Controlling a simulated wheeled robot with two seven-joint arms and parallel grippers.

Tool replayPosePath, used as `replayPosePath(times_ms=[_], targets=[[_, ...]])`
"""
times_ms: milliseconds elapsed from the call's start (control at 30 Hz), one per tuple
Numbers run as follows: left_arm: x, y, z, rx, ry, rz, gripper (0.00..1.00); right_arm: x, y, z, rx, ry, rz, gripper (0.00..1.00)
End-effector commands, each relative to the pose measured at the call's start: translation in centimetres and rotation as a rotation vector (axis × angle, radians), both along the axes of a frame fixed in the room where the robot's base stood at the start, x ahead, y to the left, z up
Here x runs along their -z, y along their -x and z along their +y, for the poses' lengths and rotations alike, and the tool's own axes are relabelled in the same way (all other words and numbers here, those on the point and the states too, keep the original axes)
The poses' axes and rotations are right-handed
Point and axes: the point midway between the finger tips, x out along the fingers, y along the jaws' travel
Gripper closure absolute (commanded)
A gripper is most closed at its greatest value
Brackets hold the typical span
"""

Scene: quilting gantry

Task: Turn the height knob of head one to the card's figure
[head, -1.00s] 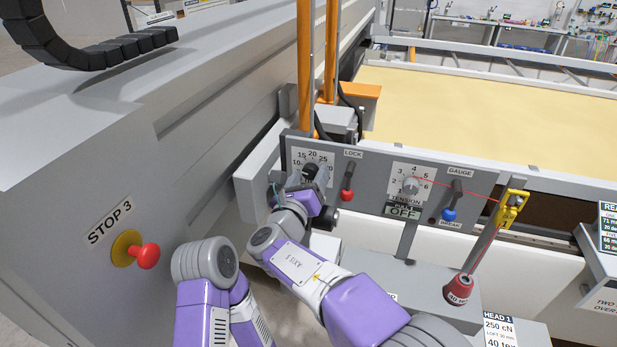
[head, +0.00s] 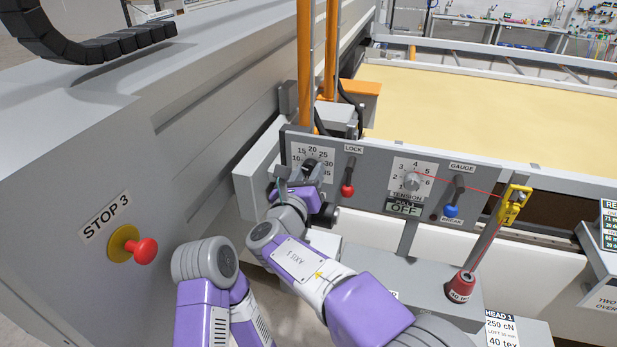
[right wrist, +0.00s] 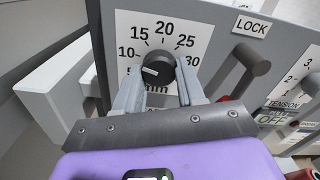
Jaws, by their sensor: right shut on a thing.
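The height knob (right wrist: 157,70) is round and black, on a white dial plate (right wrist: 205,32) marked 10, 15, 20, 25 and 30, with the 5 partly covered. Its white pointer mark points left, toward the low figures; the exact reading is unclear. My right gripper (right wrist: 160,88) is shut on the knob, one grey finger on each side. In the head view the right gripper (head: 311,172) covers the lower dial. The HEAD 1 card (head: 501,326) is at the lower right, showing 250 cN and 40 tex; its small loft line is hard to read. My left gripper is out of view.
Right of the dial are the red-tipped LOCK lever (head: 348,180), the TENSION knob (head: 412,181) and the blue-tipped GAUGE lever (head: 453,202). A red thread runs to a yellow guide (head: 514,205) and a red cone (head: 461,285). A red STOP 3 button (head: 145,250) is at left.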

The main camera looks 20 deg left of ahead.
Motion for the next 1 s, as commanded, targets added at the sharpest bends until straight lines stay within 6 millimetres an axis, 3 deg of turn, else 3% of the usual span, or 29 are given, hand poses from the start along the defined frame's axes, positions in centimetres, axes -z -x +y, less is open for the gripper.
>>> replayPosePath(times_ms=[1000], targets=[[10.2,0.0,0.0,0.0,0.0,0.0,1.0,0.3,0.0,0.5,-0.002,-0.931,-0.032,0.91]])
